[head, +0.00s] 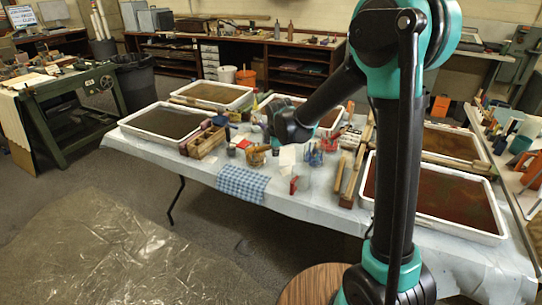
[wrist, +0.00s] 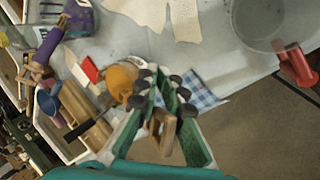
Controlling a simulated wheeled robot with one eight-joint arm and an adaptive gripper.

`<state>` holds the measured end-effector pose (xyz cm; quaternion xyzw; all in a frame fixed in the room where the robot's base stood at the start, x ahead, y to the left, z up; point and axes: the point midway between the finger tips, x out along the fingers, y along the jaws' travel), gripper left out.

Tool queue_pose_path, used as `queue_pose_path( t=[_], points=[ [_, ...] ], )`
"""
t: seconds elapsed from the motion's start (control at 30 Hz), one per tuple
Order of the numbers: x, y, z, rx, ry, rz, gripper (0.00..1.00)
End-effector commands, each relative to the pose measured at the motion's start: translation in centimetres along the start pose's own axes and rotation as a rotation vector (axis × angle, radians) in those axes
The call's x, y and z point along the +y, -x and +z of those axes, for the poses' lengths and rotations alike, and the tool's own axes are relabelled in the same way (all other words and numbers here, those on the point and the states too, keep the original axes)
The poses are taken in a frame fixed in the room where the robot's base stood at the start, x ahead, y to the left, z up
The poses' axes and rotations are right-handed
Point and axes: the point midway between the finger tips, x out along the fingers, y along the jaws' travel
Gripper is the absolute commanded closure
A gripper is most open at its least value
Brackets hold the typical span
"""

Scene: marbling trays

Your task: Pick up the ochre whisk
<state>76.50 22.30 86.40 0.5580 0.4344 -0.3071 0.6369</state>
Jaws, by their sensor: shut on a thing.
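My gripper (wrist: 160,84) shows in the wrist view with its green fingers close together at the black-padded tips. A tan-brown wooden piece, which looks like part of the ochre whisk (wrist: 166,130), sits between the fingers. Much of it is hidden by them. A round ochre thing (wrist: 122,80) lies beside the left fingertip; I cannot tell whether it is part of the whisk or a pot. In the head view my gripper is low over the table, mostly hidden by my wrist, beside a small container with ochre things (head: 256,156).
A blue checked cloth (head: 243,184) hangs at the table's front edge. A red-handled clear container (wrist: 258,22) is at upper right in the wrist view. Large trays (head: 135,126) flank the work area.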

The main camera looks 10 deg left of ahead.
Motion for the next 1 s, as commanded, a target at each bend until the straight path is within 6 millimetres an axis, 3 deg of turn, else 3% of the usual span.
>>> queue_pose_path(
  t=[0.17, 0.37, 0.57, 0.8, 1.0],
  points=[
    [0.2, 0.4, 0.0, 0.0, 0.0, -0.001, 1.0],
    [1.1, 2.4, 0.0, 0.0, 0.0, -0.001, 1.0],
    [3.0, 6.2, 0.0, 0.0, 0.0, -0.001, 1.0],
    [5.9, 12.1, 0.0, 0.0, 0.0, -0.001, 1.0],
    [7.7, 15.7, 0.0, 0.0, 0.0, 0.0, 1.0]
  ],
)
